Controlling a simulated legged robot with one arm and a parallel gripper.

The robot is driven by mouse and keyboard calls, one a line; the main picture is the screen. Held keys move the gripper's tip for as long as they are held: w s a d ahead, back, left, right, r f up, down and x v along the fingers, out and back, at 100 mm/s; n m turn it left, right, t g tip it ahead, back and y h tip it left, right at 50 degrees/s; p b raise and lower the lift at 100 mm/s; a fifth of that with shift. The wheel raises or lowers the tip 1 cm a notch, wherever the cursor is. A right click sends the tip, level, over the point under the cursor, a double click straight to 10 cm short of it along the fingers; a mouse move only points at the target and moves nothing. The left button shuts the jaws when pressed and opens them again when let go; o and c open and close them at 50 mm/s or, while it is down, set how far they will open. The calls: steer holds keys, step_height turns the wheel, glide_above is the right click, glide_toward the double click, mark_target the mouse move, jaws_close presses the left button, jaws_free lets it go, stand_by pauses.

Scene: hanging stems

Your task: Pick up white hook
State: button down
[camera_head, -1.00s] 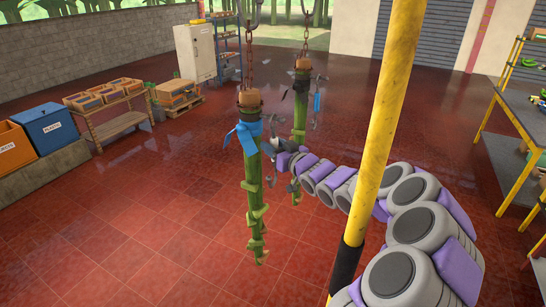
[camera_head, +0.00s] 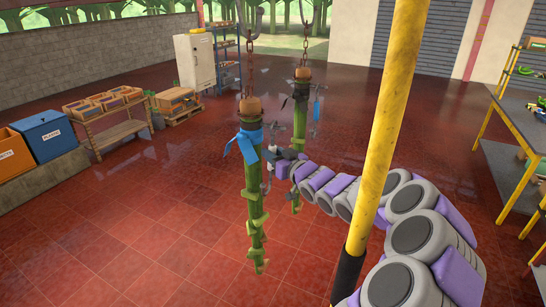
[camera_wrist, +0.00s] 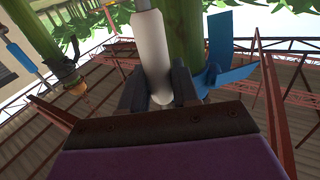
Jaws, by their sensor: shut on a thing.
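The white hook (camera_wrist: 150,45) shows in the wrist view as a white rounded bar with a greyish upper end. It stands upright between the dark fingers of my gripper (camera_wrist: 159,88), which are shut on it. Behind it is a thick green stem (camera_wrist: 185,35) with a blue ribbon (camera_wrist: 228,55) on its right. In the head view my gripper (camera_head: 272,160) is beside the nearer hanging green stem (camera_head: 254,190), on its right side. There the hook is too small and covered to make out well.
A second stem (camera_head: 300,122) hangs just behind, above my arm. Both hang on chains. A yellow pole (camera_head: 391,120) stands close in front of my arm. A blue bin (camera_head: 46,133) and a crate table (camera_head: 112,134) are at the left. The floor between is clear.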

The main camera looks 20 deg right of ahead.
steer(key=s+d, duration=1)
steer(key=s, duration=0.4)
steer(key=shift+s+d, duration=0.15)
steer(key=shift+d, duration=0.25)
steer(key=shift+r+p, duration=0.2)
steer(key=shift+p, duration=0.25)
steer(key=s+d+p, duration=0.3)
steer(key=s+d, duration=0.2)
steer(key=s, duration=0.1)
steer(key=shift+s+p, duration=0.3)
steer(key=shift+s, duration=0.05)
stand_by(0.9)
steer(key=shift+d, duration=0.1)
